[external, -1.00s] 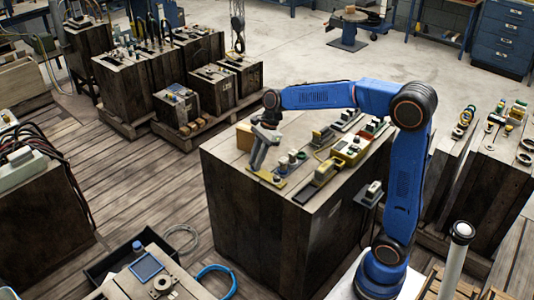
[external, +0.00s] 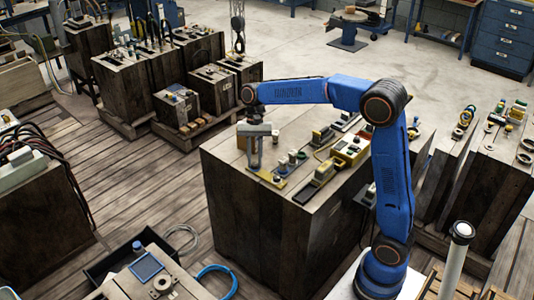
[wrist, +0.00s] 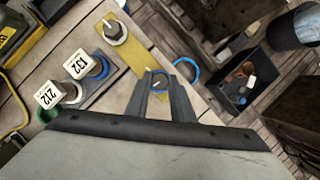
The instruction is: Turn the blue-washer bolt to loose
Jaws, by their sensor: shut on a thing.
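My gripper (external: 254,167) is low over the left end of a yellow plate (external: 267,177) on the dark wooden block's top. In the wrist view my gripper (wrist: 158,80) has its two grey fingers on either side of a small bolt with a blue ring (wrist: 158,74), shut on it. The bolt is at the end of the yellow plate (wrist: 133,55). Its lower part and any tight or loose marking are mostly hidden by the fingers. A pale knob (wrist: 115,33) stands at the plate's other end.
Beside the plate stand a white block tagged 132 (wrist: 77,64) over a blue ring and one tagged 212 (wrist: 49,95) near a green ring. A yellow box (external: 351,150) stands farther right. A blue hose (external: 216,279) and a dark open bin (wrist: 245,83) are below.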

